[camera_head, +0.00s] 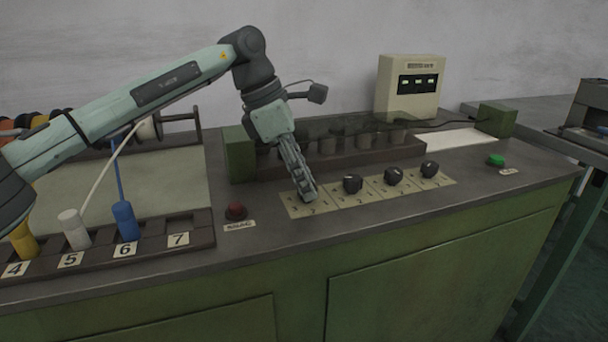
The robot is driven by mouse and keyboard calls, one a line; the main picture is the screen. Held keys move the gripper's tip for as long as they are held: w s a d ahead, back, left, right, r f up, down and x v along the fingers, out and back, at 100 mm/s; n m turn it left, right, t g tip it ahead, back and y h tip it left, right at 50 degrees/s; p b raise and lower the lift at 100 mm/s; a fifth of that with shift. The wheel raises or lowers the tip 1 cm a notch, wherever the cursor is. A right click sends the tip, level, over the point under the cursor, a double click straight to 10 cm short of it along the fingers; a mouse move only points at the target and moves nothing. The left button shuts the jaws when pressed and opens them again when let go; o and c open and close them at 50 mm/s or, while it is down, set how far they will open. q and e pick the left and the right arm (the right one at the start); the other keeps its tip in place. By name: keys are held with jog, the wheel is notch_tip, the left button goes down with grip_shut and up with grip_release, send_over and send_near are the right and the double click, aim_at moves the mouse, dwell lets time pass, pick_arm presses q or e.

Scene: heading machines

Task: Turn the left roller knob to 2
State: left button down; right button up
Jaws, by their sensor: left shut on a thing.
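A row of black knobs on pale numbered plates lies along the front of the bench top. My left gripper (308,196) points down at the leftmost plate (294,208), shut on the left roller knob, which its fingers hide. The knob's pointer and setting cannot be seen. Three other black knobs stand to the right: one next to the gripper (352,184), a middle one (393,176) and the rightmost one (429,169). My right gripper is not in view.
Behind the knobs is a roller unit (350,158) with green end blocks (239,153). A red button (236,211) is left of the plates, a green button (496,160) right. A beige display box (409,88) stands behind.

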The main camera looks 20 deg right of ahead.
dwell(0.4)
pick_arm(q)
jog(key=c, duration=1.2)
grip_release()
jog(key=shift+r, duration=0.1)
jog(key=v, duration=1.2)
